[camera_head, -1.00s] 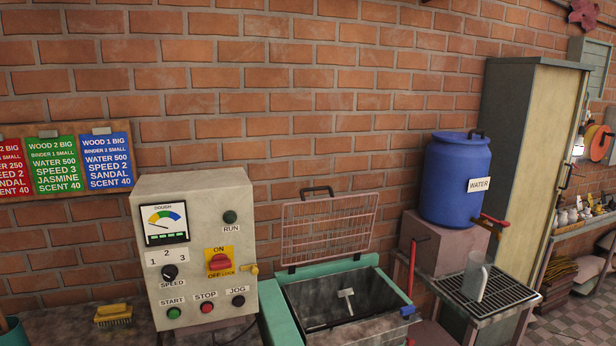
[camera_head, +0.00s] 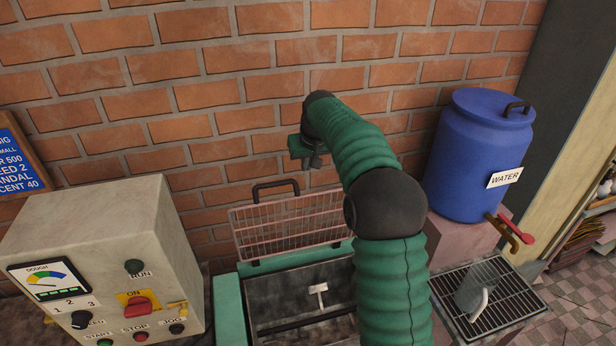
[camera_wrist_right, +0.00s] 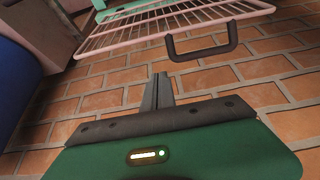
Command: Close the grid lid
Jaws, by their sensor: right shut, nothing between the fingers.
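The grid lid (camera_head: 290,225) is a pinkish wire frame with a black handle (camera_head: 275,188). It stands raised at the back of the open grey trough (camera_head: 300,290), leaning near the brick wall. My right arm reaches up over the trough, and its gripper (camera_head: 310,158) is above and right of the lid, near the wall. In the right wrist view the gripper (camera_wrist_right: 160,80) is shut and empty. There the lid (camera_wrist_right: 170,25) and its handle (camera_wrist_right: 203,48) lie beyond the fingertips, apart from them. My left gripper is in neither view.
A control box (camera_head: 100,250) stands left of the trough. A blue water barrel (camera_head: 480,150) with a red-handled tap stands at the right, above a drain grate (camera_head: 515,295) holding a metal jug (camera_head: 476,288). The brick wall is close behind the lid.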

